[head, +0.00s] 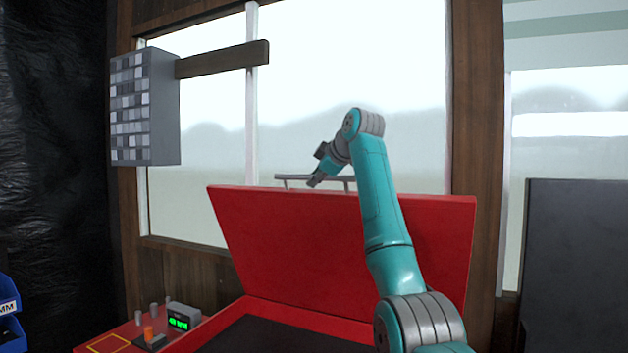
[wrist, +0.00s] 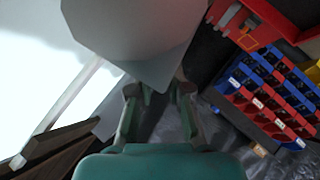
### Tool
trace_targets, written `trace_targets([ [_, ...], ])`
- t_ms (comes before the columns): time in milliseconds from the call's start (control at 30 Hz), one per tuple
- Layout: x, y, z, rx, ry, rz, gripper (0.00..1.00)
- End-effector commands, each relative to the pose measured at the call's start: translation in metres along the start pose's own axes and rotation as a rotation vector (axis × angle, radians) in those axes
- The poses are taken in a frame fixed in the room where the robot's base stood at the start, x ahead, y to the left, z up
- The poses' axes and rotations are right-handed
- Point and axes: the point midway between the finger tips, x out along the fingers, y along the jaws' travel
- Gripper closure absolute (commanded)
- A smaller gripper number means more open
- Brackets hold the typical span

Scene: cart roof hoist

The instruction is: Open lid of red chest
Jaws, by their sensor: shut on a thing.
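The red chest's lid (head: 300,245) stands raised and steeply tilted in front of the window in the head view. The chest's dark interior (head: 265,335) shows below it. A grey bar handle (head: 343,179) runs along the lid's top edge. My gripper (head: 314,183) is at the left part of this handle and shut on it. My teal arm covers the lid's right part. In the wrist view the fingers of my gripper (wrist: 158,92) show below a large pale grey shape; the grip itself is mostly hidden there.
A red panel (head: 108,343) with knobs and a green-lit display (head: 179,322) sits left of the chest. A grey drawer cabinet (head: 145,108) hangs by the window. A dark cabinet (head: 575,265) stands right. Blue and red bins (wrist: 270,95) show in the wrist view.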

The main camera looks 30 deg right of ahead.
Motion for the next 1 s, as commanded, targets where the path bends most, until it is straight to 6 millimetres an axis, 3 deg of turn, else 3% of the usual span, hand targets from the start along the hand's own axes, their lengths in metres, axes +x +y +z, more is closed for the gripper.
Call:
trace_targets([
  [100, 0.000, 0.000, 0.000, 0.000, 0.000, 0.001, 1.00],
  [133, 0.000, 0.000, 0.000, 0.000, 0.000, 0.001, 0.78],
  [200, 0.000, 0.000, 0.000, 0.000, 0.000, 0.001, 0.60],
  [233, 0.000, 0.000, 0.000, 0.000, 0.000, 0.001, 0.57],
  [667, -0.009, 0.001, 0.000, 0.000, 0.001, 0.003, 0.57],
  [1000, -0.072, 0.001, 0.001, 0.000, 0.000, 0.003, 0.57],
])
